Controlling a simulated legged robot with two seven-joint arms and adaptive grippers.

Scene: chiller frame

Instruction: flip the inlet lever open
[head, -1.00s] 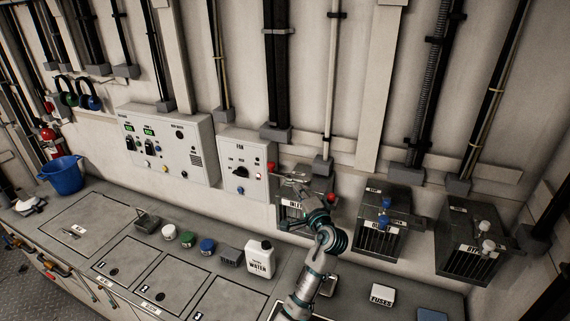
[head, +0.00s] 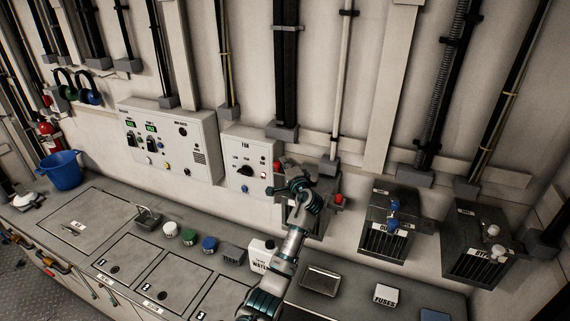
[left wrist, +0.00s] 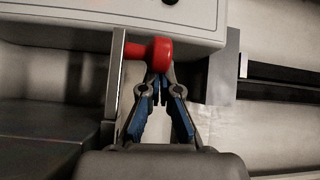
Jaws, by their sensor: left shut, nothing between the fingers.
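The dark inlet box (head: 325,212) is on the wall behind my left arm in the head view. Its label and most of its front are hidden. A red knob (head: 338,198) shows at its right side. My left gripper (head: 284,184) is in front of the box's upper left, shut and empty. In the left wrist view, the fingertips (left wrist: 157,88) are together just below a red knob (left wrist: 162,53) beside a metal plate. I cannot tell whether they touch it, or whether it is the inlet lever's knob. My right gripper is not in view.
A box with blue levers (head: 394,206) is to the right. A water jug (head: 262,253), a metal tray (head: 321,280) and a fuses box (head: 386,295) stand on the counter below.

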